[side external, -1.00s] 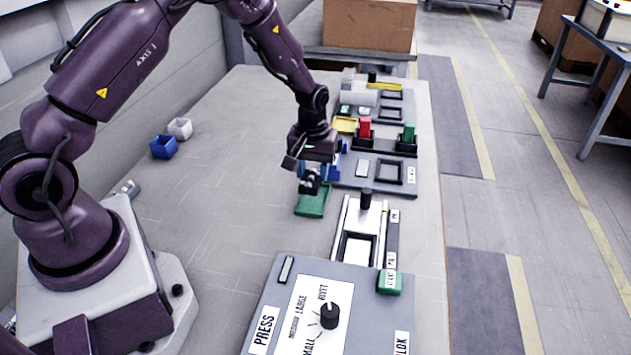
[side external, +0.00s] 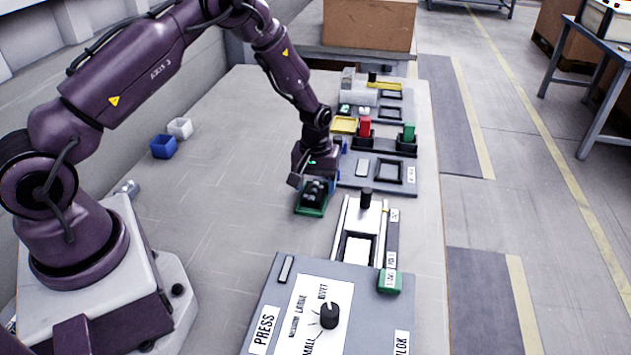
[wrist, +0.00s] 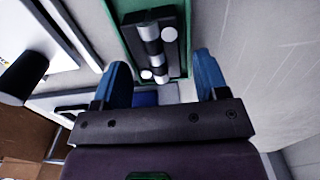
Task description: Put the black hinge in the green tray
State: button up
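The black hinge (side external: 314,190) is a dark piece with a light barrel and pale round spots. It lies inside the green tray (side external: 306,212), below my gripper (side external: 316,176) in the side external view. In the wrist view the hinge (wrist: 170,42) lies flat within the tray's green rim (wrist: 115,28). My gripper's blue fingers (wrist: 161,62) are spread wider than the hinge, with a gap on each side of it. My gripper is open and holds nothing. In the side external view the fingers are mostly hidden.
A grey fixture with a black knob (side external: 366,197) stands right of the tray, and a press panel (side external: 330,315) is in front.

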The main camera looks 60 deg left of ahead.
notch_tip(320, 180, up, 12)
jog(key=r, duration=0.1)
notch_tip(320, 180, up, 10)
jog(key=m+t, duration=0.2)
send_over(315, 184)
jog(key=s+d, duration=0.3)
jog(key=s, duration=0.1)
jog(key=s+d+r+m+t, duration=0.1)
jog(key=s+d+r+m, duration=0.2)
jog(key=s, duration=0.7)
jog(key=s+d+r+m+t, duration=0.2)
jog(key=s+d+r+m, duration=0.1)
jog(key=s+r, duration=0.4)
jog(key=shift+s+r+m+t, duration=0.3)
jog(key=shift+s+r+m, duration=0.15)
jog(key=shift+s, duration=1.1)
jog(key=shift+d, duration=0.1)
